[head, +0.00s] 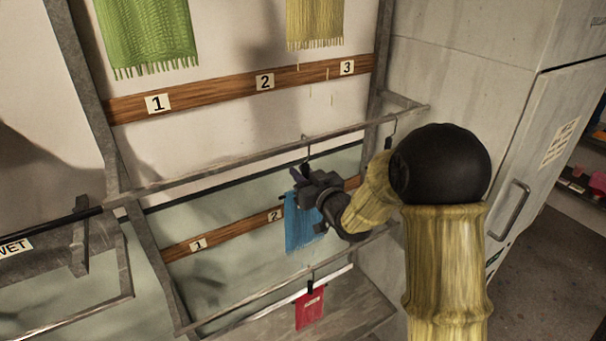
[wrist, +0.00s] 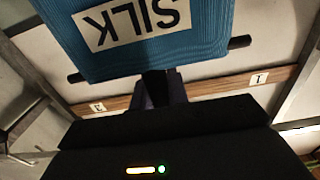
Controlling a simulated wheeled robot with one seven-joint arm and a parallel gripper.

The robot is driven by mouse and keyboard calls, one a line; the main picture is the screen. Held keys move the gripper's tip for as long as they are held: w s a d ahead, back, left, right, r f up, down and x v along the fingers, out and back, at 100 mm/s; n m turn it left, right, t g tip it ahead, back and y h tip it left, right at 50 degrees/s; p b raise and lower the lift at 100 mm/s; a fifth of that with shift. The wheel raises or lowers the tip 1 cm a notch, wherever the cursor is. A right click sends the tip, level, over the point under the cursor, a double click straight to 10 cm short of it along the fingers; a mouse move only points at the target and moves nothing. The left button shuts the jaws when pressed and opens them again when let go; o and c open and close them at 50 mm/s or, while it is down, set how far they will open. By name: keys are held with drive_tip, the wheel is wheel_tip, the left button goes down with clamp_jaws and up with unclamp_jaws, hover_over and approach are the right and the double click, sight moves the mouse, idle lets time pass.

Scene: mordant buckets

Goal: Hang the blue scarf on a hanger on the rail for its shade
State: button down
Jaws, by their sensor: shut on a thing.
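The blue scarf (head: 301,228) hangs below my gripper (head: 306,186) in the head view, in front of the lower numbered board near its label 2. In the wrist view the scarf (wrist: 205,22) fills the top, with a SILK label reading upside down. A dark bar (wrist: 240,42) shows at both sides of the scarf. My gripper (wrist: 157,90) is shut at the scarf's near edge; the exact grip is partly hidden. A hook (head: 307,148) hangs on the middle rail (head: 240,168) just above my gripper; I cannot tell if it joins the scarf.
A green scarf (head: 148,32) and a yellow scarf (head: 314,22) hang above the upper numbered board (head: 215,95). Another hook (head: 392,128) is near the middle rail's right end. A red piece (head: 309,310) hangs below. A grey cabinet (head: 545,150) stands right.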

drive_tip(key=c, duration=1.5)
unclamp_jaws()
drive_tip(key=shift+s+d+r, duration=0.1)
drive_tip(key=shift+r, duration=0.05)
drive_tip(key=shift+o, duration=1)
drive_tip(key=shift+s+d+b, duration=0.3)
drive_tip(key=b+v, duration=0.5)
drive_tip(key=v, duration=1.1)
drive_tip(key=shift+s+d+b, duration=0.2)
drive_tip(key=shift+b, duration=0.1)
drive_tip(key=shift+w, duration=0.1)
